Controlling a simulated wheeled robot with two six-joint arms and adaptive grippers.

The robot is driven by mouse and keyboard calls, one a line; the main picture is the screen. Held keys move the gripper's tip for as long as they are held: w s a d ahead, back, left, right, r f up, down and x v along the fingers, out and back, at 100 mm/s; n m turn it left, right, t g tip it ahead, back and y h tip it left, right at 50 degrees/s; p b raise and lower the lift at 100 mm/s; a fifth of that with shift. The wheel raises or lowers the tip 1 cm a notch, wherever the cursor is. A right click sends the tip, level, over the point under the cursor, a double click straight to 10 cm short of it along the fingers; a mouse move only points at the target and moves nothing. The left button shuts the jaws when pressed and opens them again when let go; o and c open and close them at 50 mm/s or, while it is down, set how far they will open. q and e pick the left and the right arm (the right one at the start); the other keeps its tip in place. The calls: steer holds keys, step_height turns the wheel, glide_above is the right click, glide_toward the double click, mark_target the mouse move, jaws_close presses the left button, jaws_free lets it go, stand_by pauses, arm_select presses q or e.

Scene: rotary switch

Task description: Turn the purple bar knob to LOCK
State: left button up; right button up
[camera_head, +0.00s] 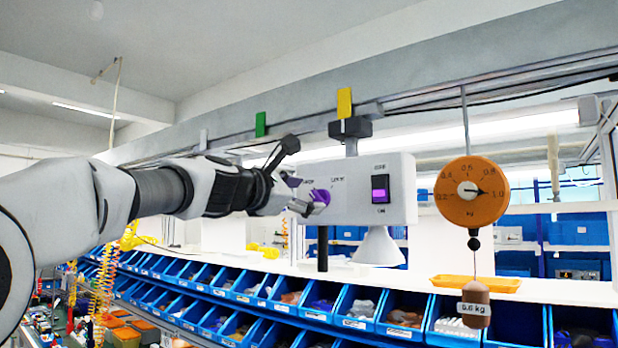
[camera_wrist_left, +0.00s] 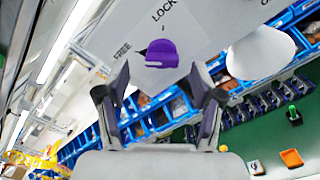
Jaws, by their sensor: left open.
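The purple bar knob (camera_head: 321,196) is on the left part of the front of a pale grey box (camera_head: 350,172). In the left wrist view the knob (camera_wrist_left: 161,53) lies just past my left gripper's fingertips, centred between them. I cannot tell for sure where the knob points. My left gripper (camera_head: 303,196) is open, close to the knob; the wrist view shows its two fingers (camera_wrist_left: 160,82) spread wide and empty. My right gripper is out of view.
A purple rocker switch (camera_head: 380,189) is on the same box, with a white cone (camera_head: 378,247) below. An orange dial scale (camera_head: 472,192) with a hanging weight (camera_head: 474,305) is to the right. Blue parts bins (camera_head: 310,300) line the shelf below.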

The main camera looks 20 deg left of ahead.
mark_target(314, 199)
arm_select(q)
steer(key=x, duration=0.2)
steer(key=shift+w+d+f, duration=0.1)
steer(key=shift+w+f, duration=0.05)
steer(key=shift+w, duration=0.1)
steer(key=shift+w+f, duration=0.2)
steer(key=shift+w, duration=0.25)
steer(key=shift+s, duration=0.15)
steer(key=shift+c, duration=0.6)
steer(key=shift+s+r, duration=0.2)
steer(key=shift+s, duration=0.1)
steer(key=c, duration=1)
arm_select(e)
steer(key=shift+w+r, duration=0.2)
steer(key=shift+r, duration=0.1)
